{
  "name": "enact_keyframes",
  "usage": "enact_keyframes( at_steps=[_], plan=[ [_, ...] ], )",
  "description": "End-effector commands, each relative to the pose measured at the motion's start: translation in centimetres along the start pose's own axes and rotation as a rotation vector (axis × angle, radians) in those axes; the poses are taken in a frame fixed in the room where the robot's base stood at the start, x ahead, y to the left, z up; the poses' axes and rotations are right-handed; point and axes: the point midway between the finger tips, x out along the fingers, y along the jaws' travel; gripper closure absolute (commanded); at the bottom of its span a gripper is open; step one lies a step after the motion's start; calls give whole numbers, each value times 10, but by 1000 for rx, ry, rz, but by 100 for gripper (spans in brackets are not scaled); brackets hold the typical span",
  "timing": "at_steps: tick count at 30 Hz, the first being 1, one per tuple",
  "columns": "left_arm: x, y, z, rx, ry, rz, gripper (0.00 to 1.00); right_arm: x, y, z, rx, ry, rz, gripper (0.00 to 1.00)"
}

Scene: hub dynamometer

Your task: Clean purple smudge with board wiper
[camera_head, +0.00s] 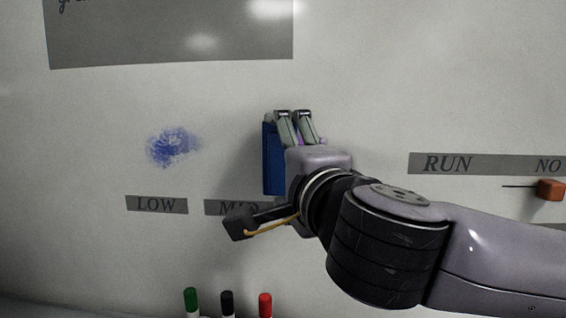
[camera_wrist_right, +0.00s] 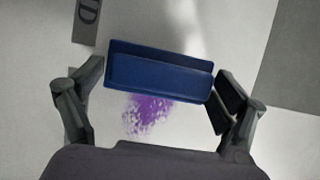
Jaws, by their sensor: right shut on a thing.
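The blue board wiper (camera_head: 271,160) is held against or close to the whiteboard by my right gripper (camera_head: 293,116). In the right wrist view the wiper (camera_wrist_right: 158,75) lies between the two fingers of my right gripper (camera_wrist_right: 158,95), which is shut on it. A purple smudge (camera_wrist_right: 147,113) shows on the board just below the wiper there. In the head view the smudge is mostly hidden behind my right gripper, with a small purple bit (camera_head: 322,140) beside the fingers. My left gripper is not in view.
A blue smudge (camera_head: 173,147) is on the board to the left. Labels LOW (camera_head: 157,205) and RUN (camera_head: 447,164) are on the board. An orange knob (camera_head: 550,189) sticks out at right. Green (camera_head: 191,300), black (camera_head: 227,303) and red (camera_head: 265,304) capped markers stand below.

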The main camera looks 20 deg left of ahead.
Motion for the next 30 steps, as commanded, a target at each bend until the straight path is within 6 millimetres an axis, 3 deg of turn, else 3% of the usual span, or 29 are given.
enact_keyframes(
  at_steps=[30],
  plan=[
    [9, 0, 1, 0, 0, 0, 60, 17, 0, -7, 0, -1, 0, 31]
  ],
)
